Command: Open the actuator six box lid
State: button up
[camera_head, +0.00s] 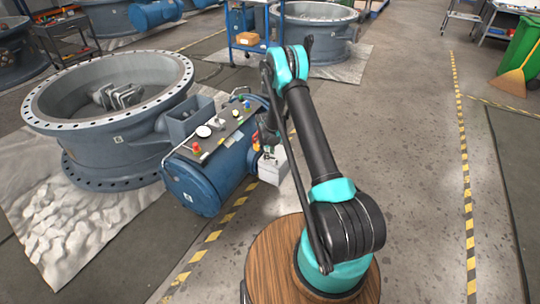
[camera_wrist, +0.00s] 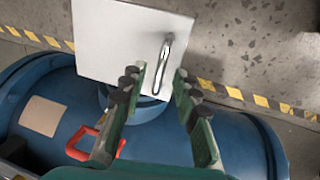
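The actuator box (camera_head: 272,170) is white and sits on the right side of the blue actuator (camera_head: 190,190) in the head view. In the wrist view its pale square lid (camera_wrist: 110,45) fills the upper middle and looks closed. A metal loop handle (camera_wrist: 163,60) stands on the lid's right part. My gripper (camera_wrist: 158,82) is open, with green fingers and dark pads on either side of the handle's lower end. The fingers look apart from the handle. In the head view my gripper (camera_head: 266,135) is small and partly hidden by my arm.
A red handle (camera_wrist: 95,140) and a tan label (camera_wrist: 42,115) are on the blue actuator. A large grey valve (camera_head: 110,110) stands to the left. A blue cart (camera_head: 248,35) stands behind.

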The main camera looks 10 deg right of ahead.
jog(key=shift+f, duration=0.25)
jog(key=shift+c, duration=0.5)
grip_shut()
